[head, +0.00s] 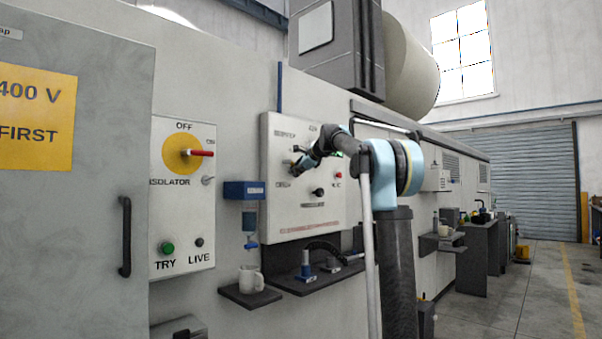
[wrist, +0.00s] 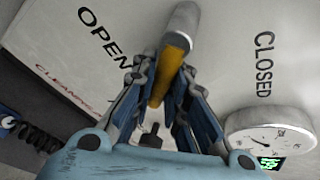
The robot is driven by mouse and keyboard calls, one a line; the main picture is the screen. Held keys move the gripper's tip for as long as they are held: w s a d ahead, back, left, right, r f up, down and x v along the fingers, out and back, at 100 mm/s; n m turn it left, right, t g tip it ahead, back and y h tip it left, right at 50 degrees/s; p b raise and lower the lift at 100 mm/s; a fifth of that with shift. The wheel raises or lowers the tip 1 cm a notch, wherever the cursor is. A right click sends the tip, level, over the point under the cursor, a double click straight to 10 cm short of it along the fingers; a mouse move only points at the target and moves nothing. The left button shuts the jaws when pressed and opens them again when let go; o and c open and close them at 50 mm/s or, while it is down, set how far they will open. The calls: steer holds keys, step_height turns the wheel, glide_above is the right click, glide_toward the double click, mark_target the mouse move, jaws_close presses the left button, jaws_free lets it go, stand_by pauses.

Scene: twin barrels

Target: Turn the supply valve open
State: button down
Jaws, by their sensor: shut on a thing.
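The supply valve's lever (wrist: 170,62), with a yellow grip and a grey rounded end, stands out from the white panel in the wrist view. The word OPEN is printed to its left and CLOSED to its right. The lever lies between the two words. My gripper (wrist: 162,80) is shut on the yellow part, with a finger on each side. In the head view my gripper (head: 302,161) is at the upper part of the white panel (head: 285,214). It hides the lever there.
A round gauge (wrist: 268,132) is close to the right finger in the wrist view. A yellow isolator disc (head: 178,156) with a red handle is left of the panel.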

mark_target(282, 178)
steer(key=m+g, duration=0.1)
steer(key=s+a+f+m+y, duration=0.1)
steer(key=m, duration=0.1)
steer(key=shift+f+g+y, duration=0.2)
steer(key=shift+g+y, duration=0.1)
steer(key=shift+g, duration=0.1)
steer(key=s+m+g+y, duration=0.1)
steer(key=a+m+g+y, duration=0.1)
steer(key=m, duration=0.1)
steer(key=shift+s+a+f, duration=0.3)
steer(key=shift+s, duration=0.1)
steer(key=c, duration=1.8)
jaws_free()
steer(key=shift+a, duration=0.1)
steer(key=shift+c, duration=0.2)
steer(key=v, duration=1.2)
steer(key=shift+f, duration=0.15)
